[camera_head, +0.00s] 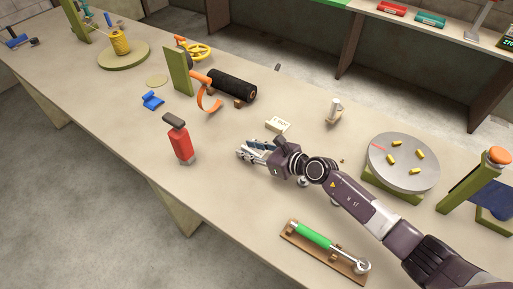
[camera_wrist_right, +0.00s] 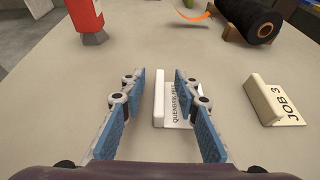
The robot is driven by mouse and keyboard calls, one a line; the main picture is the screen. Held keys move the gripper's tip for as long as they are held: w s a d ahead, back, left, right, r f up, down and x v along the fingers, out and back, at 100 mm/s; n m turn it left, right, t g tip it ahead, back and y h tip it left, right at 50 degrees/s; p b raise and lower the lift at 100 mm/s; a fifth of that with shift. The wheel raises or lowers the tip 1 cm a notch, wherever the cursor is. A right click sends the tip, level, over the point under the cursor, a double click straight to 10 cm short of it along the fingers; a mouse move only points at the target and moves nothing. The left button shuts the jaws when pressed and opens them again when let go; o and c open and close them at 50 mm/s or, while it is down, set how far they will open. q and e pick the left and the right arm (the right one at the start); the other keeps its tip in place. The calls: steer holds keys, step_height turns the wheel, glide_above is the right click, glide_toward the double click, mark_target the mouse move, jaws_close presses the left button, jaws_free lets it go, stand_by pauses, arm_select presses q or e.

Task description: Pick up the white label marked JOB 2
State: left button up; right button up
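My right gripper (camera_head: 252,151) is open, low over the bench, and also shows in the right wrist view (camera_wrist_right: 161,75). Between and just beyond its fingers stands a small white label (camera_wrist_right: 160,100) with a foot. Its printing looks like "QUEMBRIE FELT", partly covered by the right finger. The fingers do not appear closed on it. A second cream label (camera_wrist_right: 270,102), marked JOB 3, stands to the right in the wrist view; it also shows beyond the gripper in the head view (camera_head: 278,125). No label reading JOB 2 is legible. My left gripper is not in view.
A grey turntable (camera_head: 402,162) is at right, and a green-handled tool (camera_head: 310,235) lies near the front edge. Bench around the labels is mostly clear.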

steer(key=shift+c, duration=0.6)
jaws_close()
steer(key=shift+r, duration=0.15)
